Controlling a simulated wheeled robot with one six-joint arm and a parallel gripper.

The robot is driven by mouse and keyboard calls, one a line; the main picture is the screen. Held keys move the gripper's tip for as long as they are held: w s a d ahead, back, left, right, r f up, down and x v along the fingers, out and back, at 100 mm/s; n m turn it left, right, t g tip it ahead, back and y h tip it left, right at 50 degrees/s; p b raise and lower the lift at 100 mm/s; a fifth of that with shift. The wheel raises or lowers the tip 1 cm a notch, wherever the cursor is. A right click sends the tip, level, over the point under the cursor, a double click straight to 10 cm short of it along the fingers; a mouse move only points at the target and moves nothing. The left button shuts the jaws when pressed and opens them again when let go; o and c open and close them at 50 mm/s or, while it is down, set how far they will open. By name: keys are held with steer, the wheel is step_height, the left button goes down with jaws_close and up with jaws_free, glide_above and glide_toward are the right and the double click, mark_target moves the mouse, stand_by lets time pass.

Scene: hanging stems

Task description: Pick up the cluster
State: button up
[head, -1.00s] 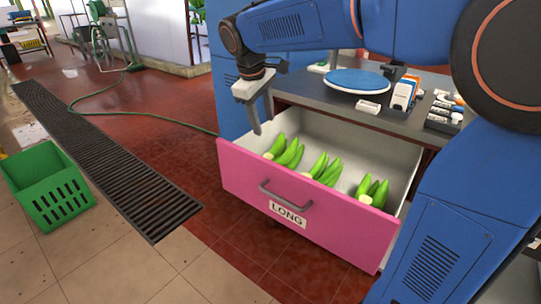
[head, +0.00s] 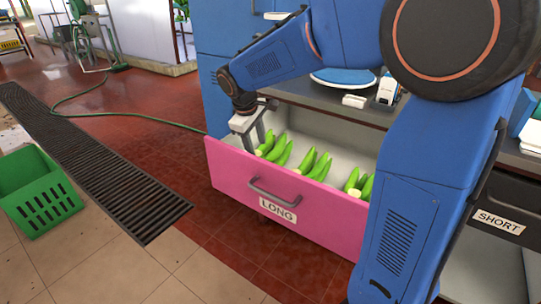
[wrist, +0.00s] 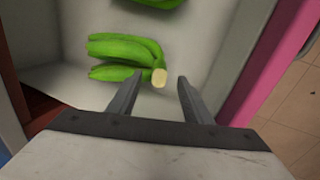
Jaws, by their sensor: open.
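Three clusters of green bananas lie in an open pink-fronted drawer (head: 300,213) labelled LONG. The left cluster (head: 275,149) is closest to my gripper (head: 258,146). In the wrist view this cluster (wrist: 122,52) lies on the drawer floor, its pale cut stem end facing the gap between the fingers. My gripper (wrist: 157,88) is open and empty, with the stem end just ahead of its fingertips. The middle cluster (head: 313,165) and the right cluster (head: 358,185) lie further along the drawer. My arm partly hides the right one.
A counter with a blue round plate (head: 343,78) stands above the drawer. The drawer's pink front wall is close to my gripper. A green crate (head: 40,190) stands on the floor at left, beside a floor grate (head: 90,165). A drawer labelled SHORT (head: 497,222) is at right.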

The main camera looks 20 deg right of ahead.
mark_target(257, 153)
steer(key=x, duration=0.5)
steer(key=shift+w+a, duration=0.15)
steer(key=shift+w, duration=0.15)
jaws_close()
